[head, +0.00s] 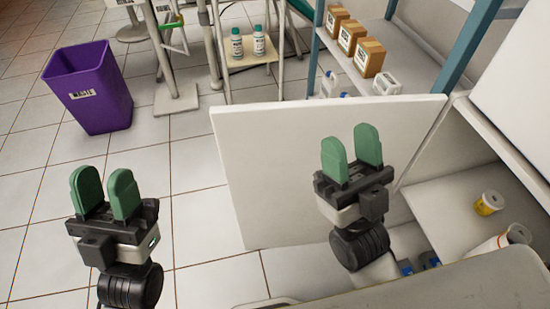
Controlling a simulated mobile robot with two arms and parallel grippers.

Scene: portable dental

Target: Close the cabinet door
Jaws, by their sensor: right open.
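The white cabinet door (270,165) stands wide open in the middle of the head view, hinged on its right side to the cabinet (450,205). The cabinet's inside shows to the right of the door. My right gripper (351,152) is in front of the door's right half, fingers up and apart, holding nothing. I cannot tell whether it touches the door. My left gripper (105,190) is left of the door over the tiled floor. Its green fingers have a gap between them, and it is empty.
A yellow-lidded jar (489,203) and a white container (500,243) sit inside the cabinet. A shelf rack with brown boxes (369,57) stands behind the door. A purple waste bin (90,88) is at the upper left.

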